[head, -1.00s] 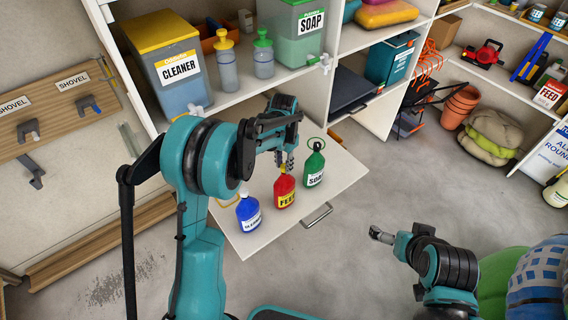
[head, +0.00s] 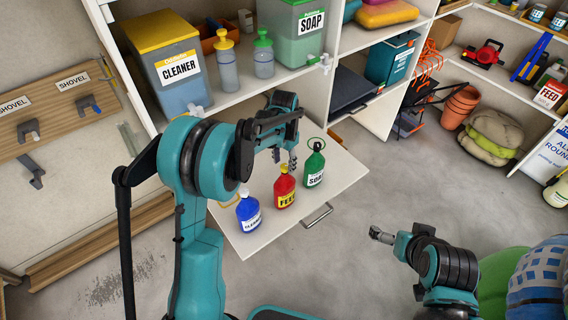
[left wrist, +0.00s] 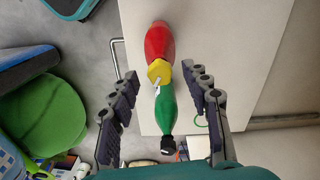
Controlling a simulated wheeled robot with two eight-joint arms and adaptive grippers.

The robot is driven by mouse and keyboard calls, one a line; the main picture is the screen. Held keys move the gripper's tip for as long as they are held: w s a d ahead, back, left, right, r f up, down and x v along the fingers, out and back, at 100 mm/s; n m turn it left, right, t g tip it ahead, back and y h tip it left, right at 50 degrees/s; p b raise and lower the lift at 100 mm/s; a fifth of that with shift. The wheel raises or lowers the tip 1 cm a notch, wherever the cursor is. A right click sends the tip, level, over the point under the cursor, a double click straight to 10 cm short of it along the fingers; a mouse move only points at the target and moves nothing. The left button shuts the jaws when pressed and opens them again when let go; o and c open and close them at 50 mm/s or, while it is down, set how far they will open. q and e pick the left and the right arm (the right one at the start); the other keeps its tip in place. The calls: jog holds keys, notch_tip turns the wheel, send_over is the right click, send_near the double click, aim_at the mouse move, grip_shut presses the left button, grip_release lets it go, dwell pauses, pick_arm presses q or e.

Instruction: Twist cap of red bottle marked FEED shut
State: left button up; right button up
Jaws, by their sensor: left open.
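The red bottle marked FEED (head: 285,188) stands on a white pull-out shelf (head: 255,240), between a blue bottle (head: 248,213) and a green SOAP bottle (head: 314,170). In the left wrist view the red bottle (left wrist: 159,42) shows with its yellow cap (left wrist: 159,72). My left gripper (head: 285,158) is just above the cap in the head view. In the left wrist view its open fingers (left wrist: 159,76) lie to either side of the cap, apart from it. My right gripper (head: 381,236) is over the floor, well away; its fingers are too small to judge.
The green bottle (left wrist: 166,110) stands close to the red one, also between the fingers in the wrist view. A metal handle (head: 318,216) is on the shelf's front edge. CLEANER (head: 180,70) and SOAP (head: 300,30) containers stand on the rack behind.

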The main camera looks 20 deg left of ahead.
aim_at(284, 167)
pick_arm(q)
notch_tip(284, 167, up, 11)
dwell(0.3)
dwell(0.4)
jog(key=s+r+n+t, duration=0.3)
jog(key=s+r, duration=0.3)
jog(key=s, duration=0.6)
jog(key=s+a+f+n+t, duration=0.1)
jog(key=s+f+t, duration=0.3)
jog(key=s, duration=0.8)
jog(key=shift+s+f+n, duration=0.15)
jog(key=shift+f+n, duration=0.1)
jog(key=shift+n, duration=0.55)
